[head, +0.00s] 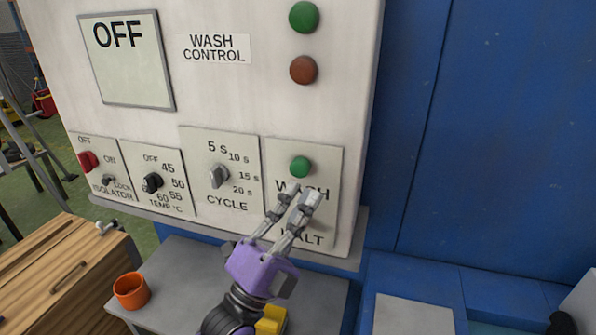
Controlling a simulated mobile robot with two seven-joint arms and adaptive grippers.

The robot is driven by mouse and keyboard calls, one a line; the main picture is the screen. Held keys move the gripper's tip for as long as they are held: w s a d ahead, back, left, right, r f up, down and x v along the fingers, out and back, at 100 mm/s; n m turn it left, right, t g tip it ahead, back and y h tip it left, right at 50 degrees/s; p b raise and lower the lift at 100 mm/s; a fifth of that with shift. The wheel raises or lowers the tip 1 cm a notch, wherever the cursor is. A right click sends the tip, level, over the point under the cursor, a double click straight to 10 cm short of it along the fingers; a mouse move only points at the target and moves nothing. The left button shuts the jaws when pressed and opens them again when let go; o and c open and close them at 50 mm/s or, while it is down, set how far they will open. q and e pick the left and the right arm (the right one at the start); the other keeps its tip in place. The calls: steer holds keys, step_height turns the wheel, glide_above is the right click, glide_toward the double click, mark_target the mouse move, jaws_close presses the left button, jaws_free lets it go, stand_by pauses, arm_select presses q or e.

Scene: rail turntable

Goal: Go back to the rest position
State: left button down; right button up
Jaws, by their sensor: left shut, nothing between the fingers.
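The wash control panel (230,98) stands in front of me, with its display (126,62) reading OFF. My left gripper (304,200) is shut and empty in front of the lower right plate (325,165). Its fingertips are just below the green button (301,167) and partly cover the WASH label. Whatever sits above the partly hidden HALT label is behind the fingers. I cannot tell whether the fingertips touch the plate. My right gripper is not in view.
A grey shelf (190,270) juts out below the panel, with an orange cup (131,291) at its left. A yellow object (271,320) is partly hidden by my left gripper. A wooden cabinet (62,265) stands at left. A blue wall (490,130) closes the right side.

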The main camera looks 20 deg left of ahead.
arm_select(q)
steer(key=s+a+f+n+g+y, duration=0.15)
steer(key=f+n, duration=0.25)
steer(key=f, duration=0.6)
steer(key=s+a+f+n+g+y, duration=0.1)
steer(key=s+f+n+g+y, duration=0.15)
steer(key=f, duration=0.65)
steer(key=s+a+f+n+g+y, duration=0.1)
steer(key=s+f+n+g+y, duration=0.3)
steer(key=f, duration=0.6)
steer(key=s+a+f+n+g+y, duration=0.2)
steer(key=s+a+f+n+g, duration=0.2)
steer(key=s+f, duration=1.3)
step_height(320, 180, down, 3)
steer(key=n+g, duration=0.3)
steer(key=n, duration=0.2)
steer(key=shift+s+a+n+y, duration=0.2)
steer(key=shift+s+n+y, duration=0.1)
steer(key=shift+n, duration=0.05)
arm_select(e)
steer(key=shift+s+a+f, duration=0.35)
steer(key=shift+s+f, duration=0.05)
arm_select(q)
steer(key=c, duration=2.5)
jaws_free()
steer(key=shift+f, duration=0.1)
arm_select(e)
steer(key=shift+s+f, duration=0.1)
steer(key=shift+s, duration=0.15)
